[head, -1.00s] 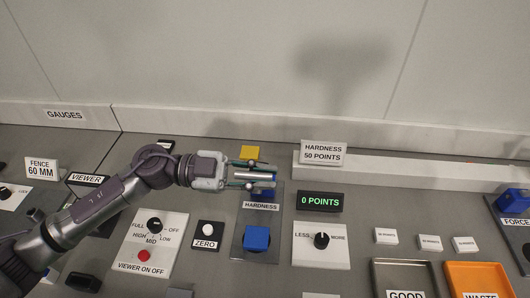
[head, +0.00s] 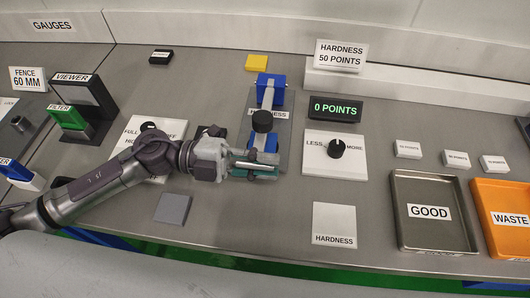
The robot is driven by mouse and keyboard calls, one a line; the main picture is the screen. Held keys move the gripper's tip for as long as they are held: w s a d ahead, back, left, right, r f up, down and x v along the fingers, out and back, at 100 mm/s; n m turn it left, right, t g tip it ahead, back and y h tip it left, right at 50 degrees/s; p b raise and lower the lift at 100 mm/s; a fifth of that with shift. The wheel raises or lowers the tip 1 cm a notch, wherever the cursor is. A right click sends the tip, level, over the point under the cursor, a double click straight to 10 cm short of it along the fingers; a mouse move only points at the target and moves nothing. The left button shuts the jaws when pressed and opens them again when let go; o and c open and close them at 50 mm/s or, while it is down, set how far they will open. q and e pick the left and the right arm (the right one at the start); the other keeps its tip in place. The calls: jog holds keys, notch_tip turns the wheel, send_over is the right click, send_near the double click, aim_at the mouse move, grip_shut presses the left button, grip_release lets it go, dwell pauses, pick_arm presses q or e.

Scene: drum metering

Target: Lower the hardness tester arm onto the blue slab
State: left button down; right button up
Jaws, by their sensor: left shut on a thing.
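The hardness tester stands in the middle of the head view, with a blue rear post (head: 271,90) on a grey base plate. Its grey arm (head: 267,101) runs forward from the post and carries a round black knob (head: 262,121). The blue slab (head: 262,143) shows just in front of the knob, partly covered by my gripper. My left gripper (head: 258,168) is at the front end of the tester, shut on the tester arm's front bar. The fingers hide whether the arm touches the slab. The display (head: 335,107) reads 0 POINTS. My right gripper is out of view.
A LESS/MORE dial (head: 336,149) stands right of the tester. A white HARDNESS card (head: 334,225) lies in front. The GOOD tray (head: 400,185) and orange WASTE tray (head: 484,190) are at right. A yellow block (head: 256,62) is behind.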

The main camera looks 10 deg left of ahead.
pick_arm(q)
jog(key=shift+f+b, duration=0.4)
jog(key=shift+f, duration=0.8)
jog(key=shift+s+f, duration=0.1)
jog(key=shift+f, duration=0.15)
jog(key=c, duration=1.1)
grip_release()
jog(key=shift+w, duration=0.2)
jog(key=shift+r, duration=0.25)
notch_tip(320, 180, up, 10)
jog(key=shift+f, duration=0.1)
jog(key=shift+s, duration=0.1)
